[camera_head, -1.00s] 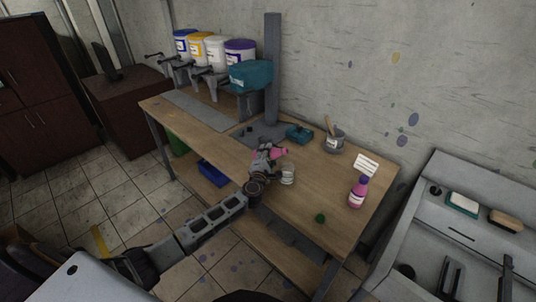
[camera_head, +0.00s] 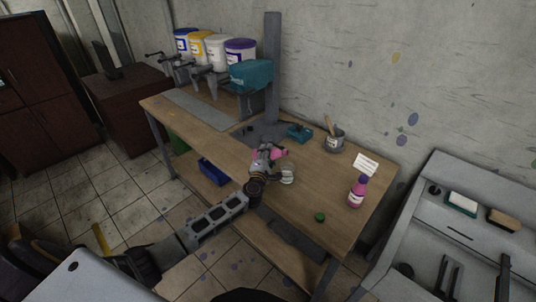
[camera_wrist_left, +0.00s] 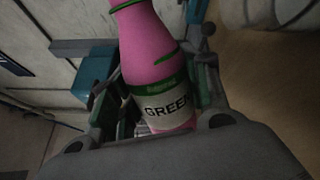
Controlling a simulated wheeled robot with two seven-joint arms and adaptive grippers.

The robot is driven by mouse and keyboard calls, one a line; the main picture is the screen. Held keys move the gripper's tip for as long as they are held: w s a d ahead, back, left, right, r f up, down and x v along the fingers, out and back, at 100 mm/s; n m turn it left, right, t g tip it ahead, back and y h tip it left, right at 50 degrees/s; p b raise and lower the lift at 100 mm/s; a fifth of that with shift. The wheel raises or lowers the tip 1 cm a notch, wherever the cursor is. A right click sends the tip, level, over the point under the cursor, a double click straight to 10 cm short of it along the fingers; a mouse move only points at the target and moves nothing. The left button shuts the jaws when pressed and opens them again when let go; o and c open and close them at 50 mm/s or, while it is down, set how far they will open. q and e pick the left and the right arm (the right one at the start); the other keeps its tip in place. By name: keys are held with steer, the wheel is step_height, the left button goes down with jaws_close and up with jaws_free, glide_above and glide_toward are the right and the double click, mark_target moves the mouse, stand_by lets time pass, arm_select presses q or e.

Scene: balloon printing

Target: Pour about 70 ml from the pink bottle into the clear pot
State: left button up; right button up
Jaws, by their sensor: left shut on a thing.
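My left gripper (camera_head: 266,160) is shut on a pink bottle (camera_head: 281,153) above the wooden table. The bottle is tilted in the head view, its neck end to the right, close to the clear pot (camera_head: 287,175). The gripper partly hides the bottle. In the left wrist view the pink bottle (camera_wrist_left: 150,45) fills the jaws, with a green band and a white label reading "GREEN". A pale round vessel, likely the pot, shows at the upper right there. I cannot tell whether liquid is flowing or how full the pot is. My right gripper is not in view.
A small green cap (camera_head: 320,217) lies near the front edge. A grey cup with a brush (camera_head: 335,142) stands behind. Several paint buckets (camera_head: 215,52) line the back left.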

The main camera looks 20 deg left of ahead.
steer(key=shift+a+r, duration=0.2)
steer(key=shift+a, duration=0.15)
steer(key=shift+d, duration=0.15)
arm_select(q)
steer(key=shift+m, duration=0.3)
steer(key=shift+f+p, duration=0.1)
steer(key=shift+p, duration=0.25)
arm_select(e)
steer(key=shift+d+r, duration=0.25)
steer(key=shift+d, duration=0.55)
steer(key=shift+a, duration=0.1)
arm_select(q)
steer(key=shift+f+m, duration=0.1)
steer(key=shift+m, duration=0.2)
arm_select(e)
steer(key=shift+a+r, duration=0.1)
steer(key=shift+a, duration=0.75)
